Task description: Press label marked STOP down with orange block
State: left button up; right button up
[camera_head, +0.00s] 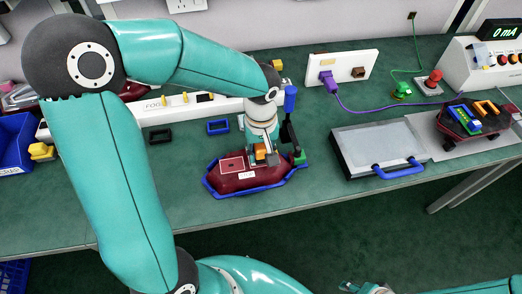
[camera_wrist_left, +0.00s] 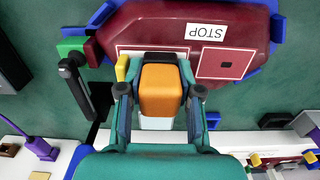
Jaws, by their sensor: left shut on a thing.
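The dark red tail lamp (camera_head: 221,183) with a blue rim lies on the green bench. In the left wrist view (camera_wrist_left: 120,28) it fills the top. The white label marked STOP (camera_wrist_left: 206,31) is on its face, upside down in that view. In the head view the label (camera_head: 248,175) is a small white strip. My left gripper (camera_head: 262,156) points down above the lamp. In the wrist view it (camera_wrist_left: 160,88) is shut on the orange block (camera_wrist_left: 162,90), apart from the label in the picture. A part of my right gripper (camera_head: 366,287) seems to show at the bottom edge.
A white socket panel (camera_head: 345,67) stands behind. A dark frame (camera_head: 160,136) and a blue frame (camera_head: 218,127) lie behind the lamp.

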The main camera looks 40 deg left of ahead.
aim_at(261, 145)
pick_arm(q)
jog(key=shift+s+f, duration=0.1)
jog(key=shift+s, duration=0.05)
jog(key=shift+r+p, duration=2.3)
jog(key=shift+r, duration=0.75)
jog(key=shift+w, duration=0.2)
